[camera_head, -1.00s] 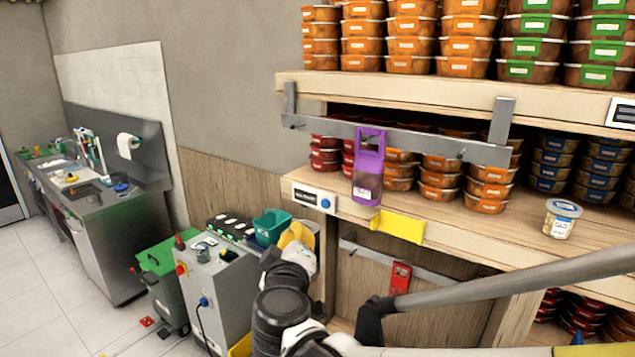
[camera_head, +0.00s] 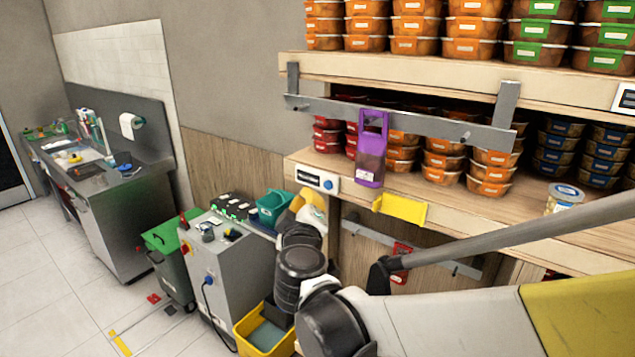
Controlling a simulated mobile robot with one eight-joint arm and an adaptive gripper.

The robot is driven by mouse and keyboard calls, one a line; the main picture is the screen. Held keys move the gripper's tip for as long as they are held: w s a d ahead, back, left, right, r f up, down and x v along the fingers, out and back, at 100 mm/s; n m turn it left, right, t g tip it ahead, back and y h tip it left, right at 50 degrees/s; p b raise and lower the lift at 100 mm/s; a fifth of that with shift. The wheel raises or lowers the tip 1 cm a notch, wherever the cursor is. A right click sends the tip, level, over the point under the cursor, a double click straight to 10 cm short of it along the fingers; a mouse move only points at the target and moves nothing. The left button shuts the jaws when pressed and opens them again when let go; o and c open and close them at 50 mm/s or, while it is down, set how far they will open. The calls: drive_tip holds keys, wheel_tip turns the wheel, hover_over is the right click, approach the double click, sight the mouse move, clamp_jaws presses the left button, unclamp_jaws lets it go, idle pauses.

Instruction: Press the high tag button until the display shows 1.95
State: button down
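A white tag (camera_head: 317,180) with a dark display is fixed to the left end of the middle shelf's front edge. Its round blue button (camera_head: 328,185) is on the tag's right side. The digits are too small to read. A second, higher tag (camera_head: 625,98) is on the upper shelf's edge at the far right. It is cut off by the picture edge, and no button shows on it. My arm reaches in from the right and bends away below the left tag. My gripper's fingers cannot be made out.
A purple container (camera_head: 371,155) hangs from a metal rail (camera_head: 420,122) right of the left tag. A yellow holder (camera_head: 400,208) is on the shelf edge. Stacked food tubs fill the shelves. A grey machine (camera_head: 222,285) and a yellow bin (camera_head: 262,330) stand left of my arm.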

sight(318, 184)
drive_tip(key=shift+w+d, duration=1.2)
drive_tip(key=shift+w, duration=0.3)
idle(0.4)
drive_tip(key=shift+w+d+b, duration=0.25)
drive_tip(key=shift+w+b, duration=0.1)
drive_tip(key=shift+w+d, duration=0.25)
drive_tip(key=shift+w, duration=0.1)
idle(0.7)
drive_tip(key=shift+s, duration=0.1)
drive_tip(key=shift+s+a, duration=0.5)
drive_tip(key=shift+s, duration=0.1)
idle(0.3)
drive_tip(key=shift+s+a, duration=0.8)
drive_tip(key=shift+s, duration=0.2)
drive_tip(key=shift+s+a, duration=0.75)
drive_tip(key=shift+s, duration=0.2)
